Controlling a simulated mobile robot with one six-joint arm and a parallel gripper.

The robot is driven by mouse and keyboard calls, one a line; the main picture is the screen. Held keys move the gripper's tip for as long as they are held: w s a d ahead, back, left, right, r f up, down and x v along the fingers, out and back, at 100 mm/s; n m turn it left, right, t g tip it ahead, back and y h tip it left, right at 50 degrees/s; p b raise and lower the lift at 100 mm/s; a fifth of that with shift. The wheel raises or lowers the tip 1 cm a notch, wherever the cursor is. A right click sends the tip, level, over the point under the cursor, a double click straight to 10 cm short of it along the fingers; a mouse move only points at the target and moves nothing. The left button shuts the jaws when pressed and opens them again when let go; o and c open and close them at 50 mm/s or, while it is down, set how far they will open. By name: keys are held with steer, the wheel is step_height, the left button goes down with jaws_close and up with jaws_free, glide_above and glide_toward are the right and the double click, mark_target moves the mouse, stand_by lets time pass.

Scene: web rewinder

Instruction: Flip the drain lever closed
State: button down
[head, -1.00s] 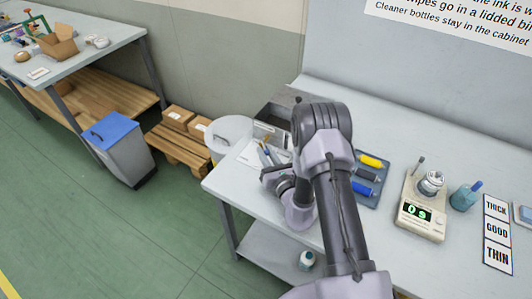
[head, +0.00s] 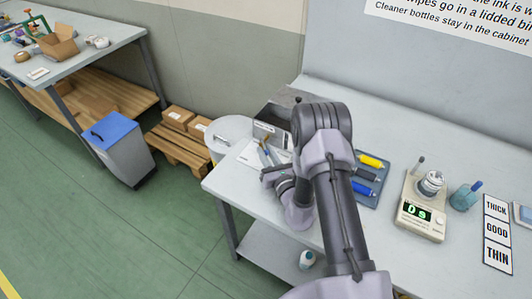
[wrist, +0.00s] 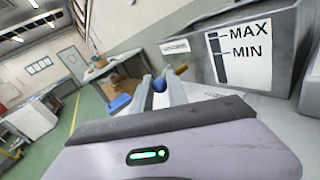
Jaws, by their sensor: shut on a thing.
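My gripper (wrist: 161,82) points away from the wrist camera, its two fingers close together around a small blue rounded knob (wrist: 159,86). The knob looks like the end of the drain lever; the rest of the lever is hidden. A grey tank (wrist: 265,45) with a MAX/MIN level label stands just right of the fingers. In the head view my gripper (head: 268,174) is near the bench's left end, partly hidden by my arm. The tank (head: 283,112) shows there behind my arm, and I cannot make out the lever.
A blue-lidded bin (head: 113,135) stands on the floor.

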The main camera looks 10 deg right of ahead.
steer(key=shift+w+r, duration=0.1)
steer(key=d+n+y, duration=0.1)
steer(key=y, duration=0.1)
steer(key=d+n+g+y+b, duration=0.1)
steer(key=y, duration=0.1)
steer(key=shift+w+n, duration=0.15)
steer(key=shift+n, duration=0.25)
steer(key=n+g+y, duration=0.1)
steer(key=n+y+b, duration=0.1)
steer(key=shift+w+d+g+y, duration=0.1)
steer(key=shift+d+g+y, duration=0.25)
steer(key=shift+g+y, duration=0.05)
steer(key=c, duration=1.3)
jaws_free()
